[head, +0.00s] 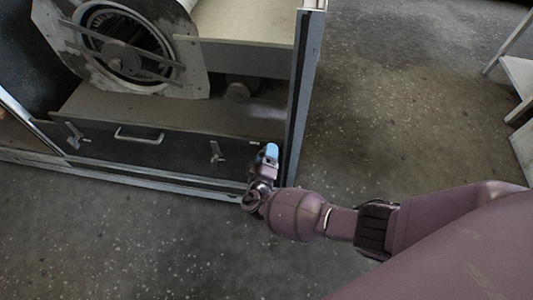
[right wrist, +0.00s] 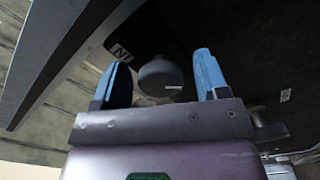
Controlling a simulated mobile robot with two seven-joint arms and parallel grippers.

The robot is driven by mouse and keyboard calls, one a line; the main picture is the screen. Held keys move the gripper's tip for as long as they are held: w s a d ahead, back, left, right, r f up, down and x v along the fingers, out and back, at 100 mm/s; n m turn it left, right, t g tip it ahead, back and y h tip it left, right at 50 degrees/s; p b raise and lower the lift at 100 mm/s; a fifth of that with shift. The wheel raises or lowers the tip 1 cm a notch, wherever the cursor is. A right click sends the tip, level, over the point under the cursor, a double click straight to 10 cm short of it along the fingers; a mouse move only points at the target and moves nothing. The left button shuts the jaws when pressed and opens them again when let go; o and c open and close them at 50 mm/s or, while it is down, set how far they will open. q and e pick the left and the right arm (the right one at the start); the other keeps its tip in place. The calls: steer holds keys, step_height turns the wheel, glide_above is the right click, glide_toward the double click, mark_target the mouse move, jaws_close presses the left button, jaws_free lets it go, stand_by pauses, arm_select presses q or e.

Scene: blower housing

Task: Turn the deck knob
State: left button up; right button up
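My left gripper is not in view.
The dark front panel (head: 185,154) has a bar handle (head: 138,137) and two latches (head: 215,152). A metal post (head: 305,90) stands right of the knob. The blower wheel (head: 120,55) is at the upper left. Open floor (head: 390,110) lies right of the housing.

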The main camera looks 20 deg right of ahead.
steer(key=c, duration=0.8)
steer(key=shift+c, duration=0.2)
